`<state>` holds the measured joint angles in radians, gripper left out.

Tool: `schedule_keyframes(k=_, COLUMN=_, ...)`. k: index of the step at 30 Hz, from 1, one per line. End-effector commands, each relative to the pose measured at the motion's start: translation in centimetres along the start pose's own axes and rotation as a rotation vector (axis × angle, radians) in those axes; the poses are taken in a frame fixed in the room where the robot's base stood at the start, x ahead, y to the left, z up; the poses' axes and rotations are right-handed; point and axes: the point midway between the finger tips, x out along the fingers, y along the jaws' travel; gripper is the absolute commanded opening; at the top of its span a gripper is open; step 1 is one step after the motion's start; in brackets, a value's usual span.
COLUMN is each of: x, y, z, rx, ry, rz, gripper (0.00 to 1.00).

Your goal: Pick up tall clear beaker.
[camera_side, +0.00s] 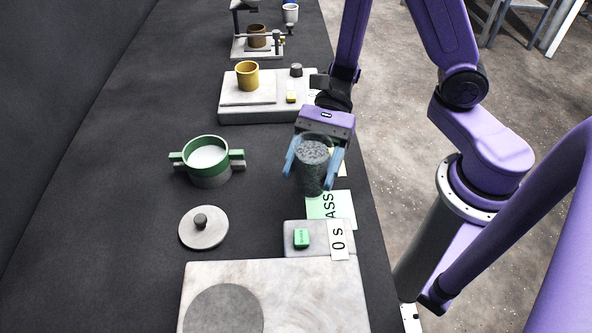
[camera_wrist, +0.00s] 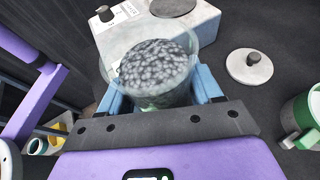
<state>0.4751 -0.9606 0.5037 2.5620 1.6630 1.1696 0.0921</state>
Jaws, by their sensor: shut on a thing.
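The tall clear beaker (camera_side: 313,168) is filled with grey granular pieces. My gripper (camera_side: 310,160) is shut on it, with one blue finger on each side. In the side view the beaker is upright or nearly so, in front of a green label card; I cannot tell whether its base touches the table. In the wrist view the beaker (camera_wrist: 157,72) stands between the blue fingers of my gripper (camera_wrist: 158,95), and its grey contents show through the open top.
A green-rimmed pan (camera_side: 208,178) and a round lid (camera_side: 203,228) lie to the left. A pale machine (camera_side: 290,290) with a green button is in front. A scale-like device (camera_side: 245,115) with a yellow cup (camera_side: 247,76) stands behind. The dark table at left is clear.

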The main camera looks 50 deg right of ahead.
Motion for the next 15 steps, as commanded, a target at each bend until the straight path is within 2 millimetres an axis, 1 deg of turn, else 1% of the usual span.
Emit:
schedule_keyframes(k=5, x=-0.7, y=1.2, z=0.4, rx=-0.003, ry=-0.001, rz=-0.002, gripper=0.29)
schedule_keyframes(k=15, x=-2.2, y=4.1, z=1.2, rx=-0.002, ry=-0.001, rz=-0.003, gripper=0.29)
